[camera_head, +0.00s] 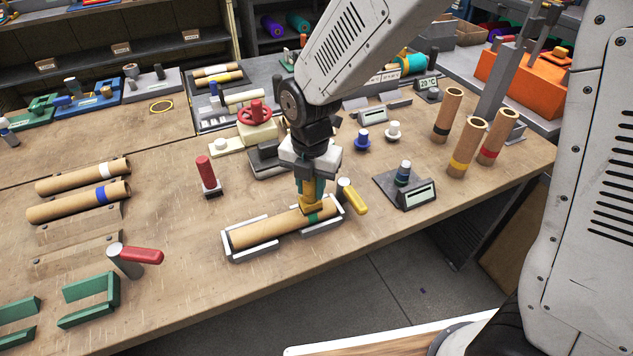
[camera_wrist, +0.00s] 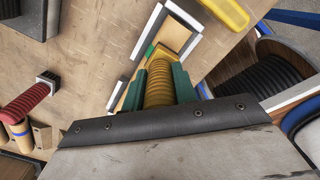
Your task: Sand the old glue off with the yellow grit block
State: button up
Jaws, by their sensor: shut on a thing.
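My gripper (camera_head: 313,188) points down over the workbench, its green fingers shut on the yellow grit block (camera_head: 311,205). In the wrist view the ribbed yellow block (camera_wrist: 159,85) sits between the two green fingers (camera_wrist: 160,82). The block is at the right end of a cardboard tube (camera_head: 275,228) with a green band, lying in a white cradle (camera_head: 236,255). It appears to touch the tube near the band; exact contact is hidden. The cradle also shows in the wrist view (camera_wrist: 180,35). I cannot make out any old glue.
A red-handled tool (camera_head: 207,175) stands behind left. A scale-like device (camera_head: 408,187) is to the right, with several upright tubes (camera_head: 467,147) beyond. Two tubes (camera_head: 80,202) lie at left. The bench's front edge is near.

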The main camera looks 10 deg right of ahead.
jog(key=shift+s+a, duration=0.3)
jog(key=shift+a, duration=0.65)
jog(key=shift+f, duration=0.1)
jog(key=shift+r, duration=0.85)
notch_tip(320, 180, up, 5)
